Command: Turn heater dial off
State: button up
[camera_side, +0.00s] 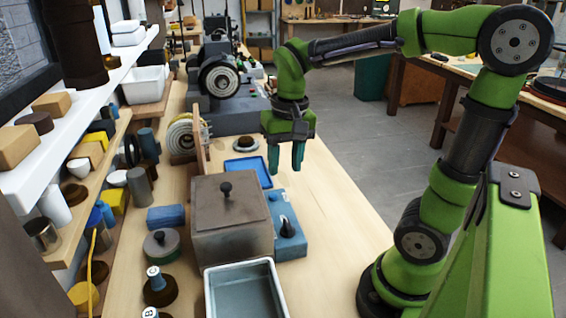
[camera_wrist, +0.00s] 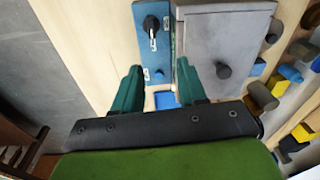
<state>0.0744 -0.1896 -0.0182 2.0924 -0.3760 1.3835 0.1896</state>
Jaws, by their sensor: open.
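The heater is a blue box (camera_side: 290,240) with a black dial (camera_side: 287,227) on its top face, standing against the right side of a grey metal lidded box (camera_side: 232,232). In the wrist view the black dial (camera_wrist: 151,24) sits at the upper end of the blue panel (camera_wrist: 167,50), with a pale pointer or mark on it. My gripper (camera_side: 284,170) is open and empty, above the bench and beyond the heater in the side view. In the wrist view its teal fingers (camera_wrist: 160,90) are apart, with the dial well ahead of them. The dial's exact setting is too small to read.
The grey box has a black knob (camera_side: 226,189) on its lid. A blue tray (camera_side: 248,170) lies behind it, and an open metal tray (camera_side: 245,290) stands in front. Shelves with many small parts line the left. The bench right of the heater (camera_side: 340,235) is clear.

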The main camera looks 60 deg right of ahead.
aim_at(288, 224)
jog(key=shift+m+g, duration=0.4)
jog(key=shift+m, duration=0.2)
jog(key=f, duration=1.6)
jog(key=shift+s+d, duration=0.2)
jog(key=shift+s, duration=0.15)
grip_shut()
